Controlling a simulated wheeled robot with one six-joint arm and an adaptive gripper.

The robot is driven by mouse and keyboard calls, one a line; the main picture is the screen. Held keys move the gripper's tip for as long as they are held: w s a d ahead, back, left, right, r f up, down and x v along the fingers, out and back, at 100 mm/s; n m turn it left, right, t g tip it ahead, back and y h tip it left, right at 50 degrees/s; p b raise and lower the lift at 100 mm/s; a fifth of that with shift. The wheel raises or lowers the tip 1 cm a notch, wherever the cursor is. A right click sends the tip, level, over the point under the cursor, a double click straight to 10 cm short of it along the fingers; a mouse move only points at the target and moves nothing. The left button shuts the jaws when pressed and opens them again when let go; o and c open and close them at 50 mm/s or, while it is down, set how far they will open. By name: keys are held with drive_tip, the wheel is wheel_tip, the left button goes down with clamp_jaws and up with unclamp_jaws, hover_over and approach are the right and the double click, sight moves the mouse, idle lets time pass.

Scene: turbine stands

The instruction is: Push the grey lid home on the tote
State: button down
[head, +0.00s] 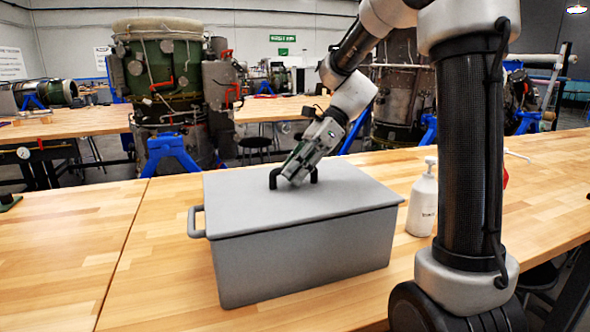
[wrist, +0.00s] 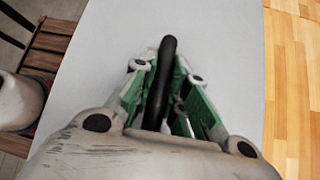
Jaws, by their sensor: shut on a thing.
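The grey tote (head: 300,258) stands on the wooden bench in the head view, with a grey side handle at its left end. The grey lid (head: 240,205) lies over the tote's top; a thin dark line shows under its front edge, and I cannot tell whether it is fully seated. A black handle (head: 273,179) rises from the lid's middle. My gripper (head: 292,180) reaches down at a slant onto this handle. In the wrist view, the green-padded fingers (wrist: 165,95) are shut around the black handle (wrist: 168,55), above the pale lid surface (wrist: 220,50).
A white pump bottle (head: 423,200) stands just right of the tote. Behind the bench are a large engine on a blue stand (head: 172,152) and a black stool (head: 257,143).

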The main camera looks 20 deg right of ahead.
drive_tip(key=shift+s+d+f, duration=0.1)
drive_tip(key=shift+s+f, duration=0.05)
drive_tip(key=shift+f, duration=0.35)
drive_tip(key=c, duration=1.2)
unclamp_jaws()
drive_tip(key=shift+r, duration=0.1)
drive_tip(key=shift+v, duration=3.5)
